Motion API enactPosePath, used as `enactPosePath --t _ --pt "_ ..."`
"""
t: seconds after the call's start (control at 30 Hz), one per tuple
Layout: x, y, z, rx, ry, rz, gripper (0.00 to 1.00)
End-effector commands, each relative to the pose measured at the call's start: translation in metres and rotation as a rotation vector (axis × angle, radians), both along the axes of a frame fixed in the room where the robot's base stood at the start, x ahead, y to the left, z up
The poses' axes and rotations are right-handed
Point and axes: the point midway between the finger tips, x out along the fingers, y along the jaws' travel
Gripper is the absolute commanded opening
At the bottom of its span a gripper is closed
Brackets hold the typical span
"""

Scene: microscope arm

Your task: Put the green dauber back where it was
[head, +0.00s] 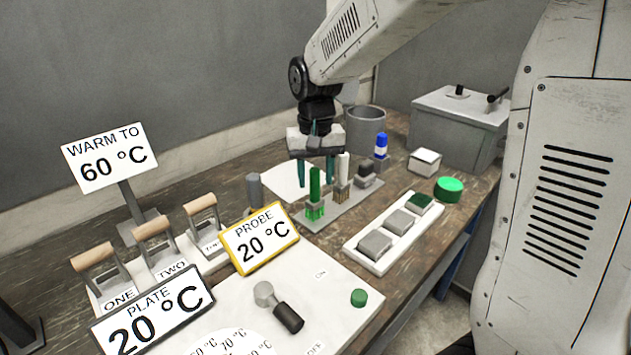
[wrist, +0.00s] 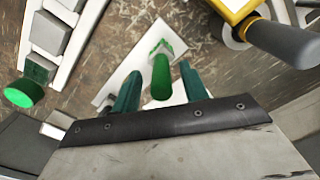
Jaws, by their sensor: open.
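The green dauber (head: 314,185) stands upright in a green slotted holder (head: 315,211) at the near left end of a grey rack plate (head: 338,214). In the wrist view, the dauber (wrist: 160,77) shows between the two teal fingers. My gripper (head: 316,184) points down, open, with its fingers at either side of the dauber's upper part in the picture; the wrist view also shows my gripper (wrist: 159,72) open. I see no finger clearly touching the dauber.
A white-topped dauber (head: 343,168) and a dark piece (head: 364,176) stand close on the rack. A blue-topped bottle (head: 381,147) is behind. A white tray of pads (head: 372,259) and a green round lid (head: 449,189) lie right. A grey cylinder (head: 254,187) stands left.

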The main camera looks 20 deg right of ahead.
Motion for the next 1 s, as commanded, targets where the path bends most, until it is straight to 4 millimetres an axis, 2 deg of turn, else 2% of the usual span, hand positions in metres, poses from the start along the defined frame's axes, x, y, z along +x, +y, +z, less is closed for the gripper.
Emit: enactPosePath --t 0.2,0.4,0.53,0.73,0.87,0.97,1.0 --pt "0.0 0.0 0.05 0.0 -0.005 0.0 0.44" --pt "0.0 0.0 0.086 0.0 -0.003 0.0 0.44" --pt "-0.001 0.0 0.098 0.0 0.0 0.0 0.44" --pt "-0.003 0.0 0.104 0.0 -0.002 0.001 0.44" --pt "-0.026 -0.005 0.111 0.001 -0.012 0.014 0.44" --pt "-0.062 -0.01 0.117 0.0 -0.028 0.037 0.44" --pt "-0.08 -0.013 0.119 0.0 -0.036 0.049 0.44"
